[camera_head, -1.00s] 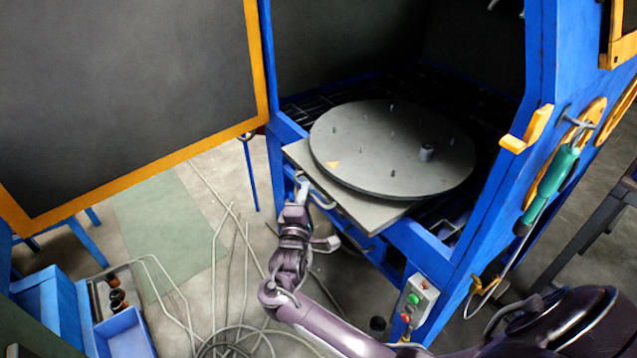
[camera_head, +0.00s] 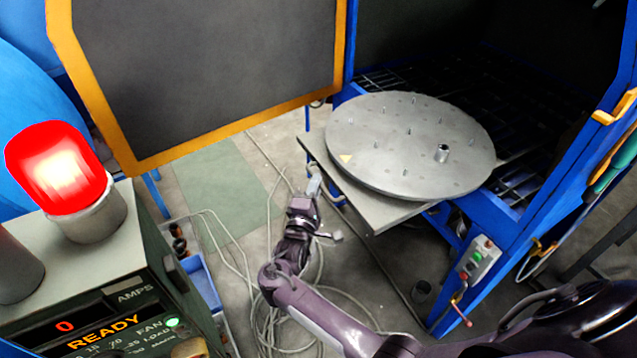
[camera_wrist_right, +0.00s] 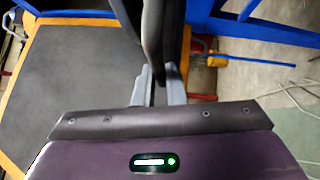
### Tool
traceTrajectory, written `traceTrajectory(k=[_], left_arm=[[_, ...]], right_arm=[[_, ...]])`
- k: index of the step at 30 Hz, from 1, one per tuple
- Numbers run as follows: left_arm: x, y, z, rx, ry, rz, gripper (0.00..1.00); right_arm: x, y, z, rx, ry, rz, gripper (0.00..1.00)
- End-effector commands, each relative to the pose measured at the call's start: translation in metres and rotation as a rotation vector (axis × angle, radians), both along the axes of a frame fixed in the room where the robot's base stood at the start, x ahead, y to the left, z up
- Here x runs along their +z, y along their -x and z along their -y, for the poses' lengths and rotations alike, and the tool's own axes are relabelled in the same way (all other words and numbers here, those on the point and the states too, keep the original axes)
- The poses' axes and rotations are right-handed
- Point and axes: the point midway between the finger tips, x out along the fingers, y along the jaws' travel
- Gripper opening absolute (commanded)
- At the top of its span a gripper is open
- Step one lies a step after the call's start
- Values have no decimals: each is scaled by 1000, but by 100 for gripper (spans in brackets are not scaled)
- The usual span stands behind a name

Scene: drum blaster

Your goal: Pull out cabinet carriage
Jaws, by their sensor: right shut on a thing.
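The carriage is a grey square plate (camera_head: 375,214) bearing a round grey turntable (camera_head: 400,150) with short pins and a small yellow triangle. It sticks out of the front opening of the blue cabinet (camera_head: 575,185), with its back part still over the cabinet's front rail. My right gripper (camera_head: 314,186) is at the plate's front left edge, shut on the carriage handle (camera_head: 337,199). In the right wrist view, the fingers (camera_wrist_right: 158,85) are close together beside a dark part; the grip itself is partly hidden. My left gripper is not in view.
The open cabinet door (camera_head: 205,75) with its orange rim stands at the left. A power box (camera_head: 100,270) with a lit red lamp (camera_head: 60,165) is in the left foreground. Loose cables (camera_head: 262,325) lie on the floor below my arm. A control box (camera_head: 478,258) hangs at the cabinet's front.

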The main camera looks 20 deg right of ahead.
Motion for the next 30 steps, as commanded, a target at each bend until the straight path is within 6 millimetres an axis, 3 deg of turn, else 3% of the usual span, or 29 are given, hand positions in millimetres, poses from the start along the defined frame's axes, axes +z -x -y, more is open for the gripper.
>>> traceTrajectory(k=[16, 17, 19, 30], left_arm=[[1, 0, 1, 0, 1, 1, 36], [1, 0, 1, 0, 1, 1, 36], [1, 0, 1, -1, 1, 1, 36], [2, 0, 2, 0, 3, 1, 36]], right_arm=[[-1, 0, -3, 0, -1, -1, 0], [-1, 0, -3, 0, -1, -1, 12], [-1, 0, -3, 0, -1, -2, 20], [0, 0, -1, -1, 0, 0, 20]])
